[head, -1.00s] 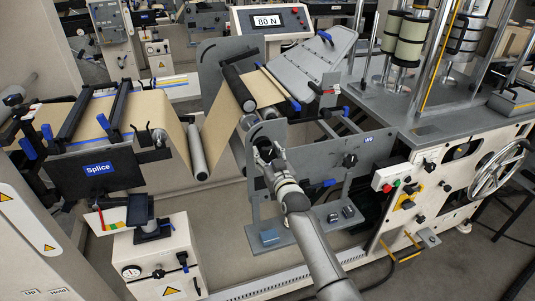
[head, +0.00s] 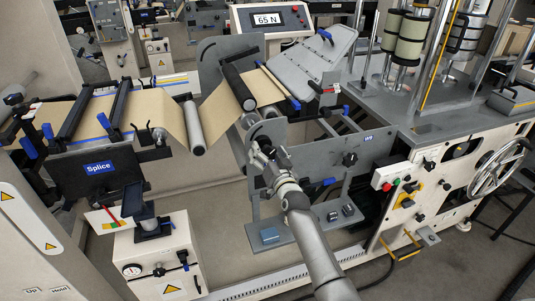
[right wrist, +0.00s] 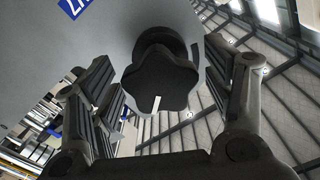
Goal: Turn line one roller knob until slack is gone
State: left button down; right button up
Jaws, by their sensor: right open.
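The roller knob (right wrist: 160,80) is black and lobed, with a white mark pointing down in the right wrist view. It sits on a grey side plate (head: 274,133); in the head view my gripper hides it. My right gripper (right wrist: 157,70) is open, with one finger on each side of the knob; contact is not clear. It also shows at the plate in the head view (head: 262,158). The brown paper web (head: 221,108) dips shallowly under a grey roller (head: 194,128). The display (head: 267,19) reads 65 N. My left gripper is not in view.
A white control box (head: 391,176) and a handwheel (head: 498,168) are at the right. A grey foot plate (head: 305,227) lies below my right arm.

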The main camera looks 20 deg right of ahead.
jog(key=shift+s+r+p, duration=0.1)
jog(key=shift+s+p, duration=0.25)
jog(key=shift+p, duration=0.15)
jog(key=s+p, duration=0.3)
jog(key=s, duration=0.2)
jog(key=shift+a+r, duration=0.1)
jog(key=shift+s+p, duration=0.35)
jog(key=shift+s, duration=0.3)
jog(key=shift+f, duration=0.2)
